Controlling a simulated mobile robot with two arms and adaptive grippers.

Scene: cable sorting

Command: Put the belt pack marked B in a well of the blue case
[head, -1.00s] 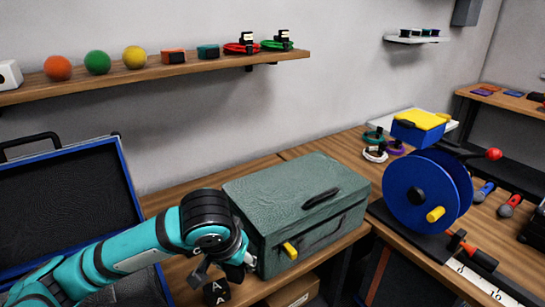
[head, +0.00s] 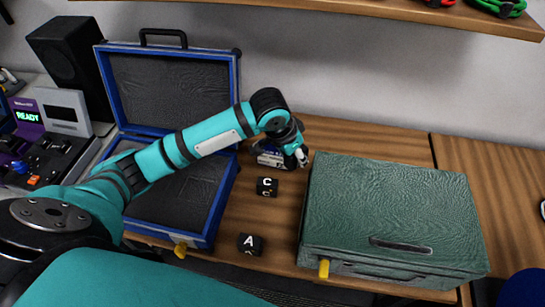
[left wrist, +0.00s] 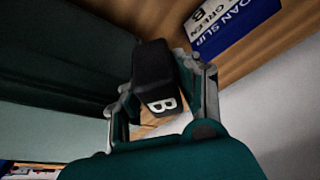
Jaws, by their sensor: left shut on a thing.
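The belt pack marked B (left wrist: 155,82) is a black block with a white letter, in the left wrist view. My left gripper (head: 298,160) is shut on it, with a finger on each side. In the head view the gripper is over the table's back, just left of the green case, and the pack is hard to make out there. The open blue case (head: 226,204) stands to the left, its lid (head: 150,88) raised at the back. My left arm crosses over it and hides part of its dark interior; I cannot make out the wells. My right gripper is not in view.
Belt packs A (head: 250,244) and C (head: 267,187) stand between the blue case and the closed green case (head: 395,205). A blue and white loan slip (left wrist: 235,25) lies near the gripper. Left of the blue case are a speaker (head: 68,55) and desk equipment.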

